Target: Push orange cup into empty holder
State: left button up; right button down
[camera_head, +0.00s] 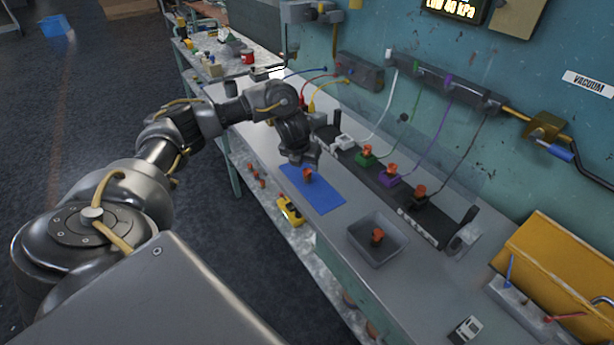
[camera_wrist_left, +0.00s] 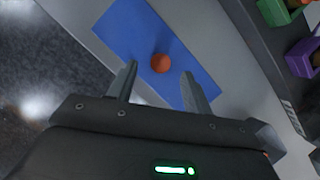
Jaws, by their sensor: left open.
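An orange cup (camera_head: 308,175) stands on the blue mat (camera_head: 326,198) on the bench. In the left wrist view the orange cup (camera_wrist_left: 160,63) appears between and just beyond the fingertips. My left gripper (camera_head: 306,163) is open above the mat, close to the cup; its two fingers (camera_wrist_left: 159,77) are apart with nothing gripped. The white holder (camera_head: 344,141) on the dark rail looks empty. The green holder (camera_head: 366,159), purple holder (camera_head: 391,177) and black holder (camera_head: 420,198) each carry an orange cup. My right gripper is not in view.
A grey bin (camera_head: 363,257) with another orange piece (camera_head: 377,236) stands nearer on the bench. Coloured hoses hang from the wall manifold above the holders. A yellow case (camera_head: 562,262) is at the right. The bench between mat and bin is clear.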

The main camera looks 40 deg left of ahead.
aim_at(307, 170)
pick_arm(q)
jog(key=x, duration=0.4)
jog(key=shift+s, duration=0.1)
jog(key=c, duration=1)
jog(key=shift+r, duration=0.1)
jog(key=shift+c, duration=0.3)
